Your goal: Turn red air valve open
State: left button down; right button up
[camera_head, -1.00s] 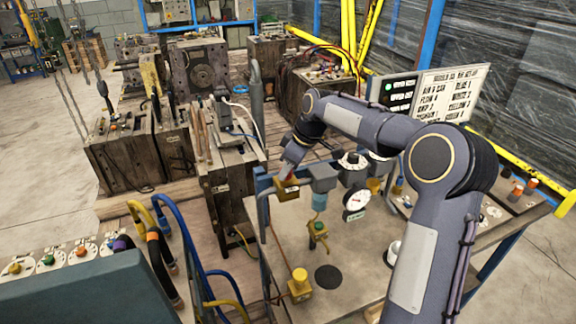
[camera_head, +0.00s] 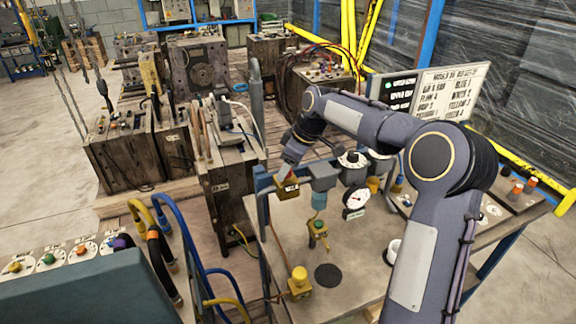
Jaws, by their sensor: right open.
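My right arm comes in from the lower right and reaches to the pipework at the left of the bench. My right gripper (camera_head: 288,172) is open at the red valve handle (camera_head: 289,178), which sits just above a yellow-brown valve body (camera_head: 287,189) on the grey pipe. The handle shows only as a small red patch. The fingers hide much of it, and I cannot tell whether they touch it or how far it is turned. My left gripper is not in view.
A pressure gauge (camera_head: 356,199), a blue-banded fitting (camera_head: 319,200) and a grey pipe block (camera_head: 324,177) stand close right of the valve. A yellow-capped valve (camera_head: 300,277) and a green-topped valve (camera_head: 318,232) stand nearer on the bench (camera_head: 345,255). Wooden-sided moulds (camera_head: 228,190) crowd the left.

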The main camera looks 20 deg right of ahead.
aim_at(298, 182)
jog(key=b+v, duration=0.1)
jog(key=v, duration=0.6)
jog(key=shift+r, duration=0.3)
jog(key=shift+s+d, duration=0.1)
jog(key=shift+s, duration=0.1)
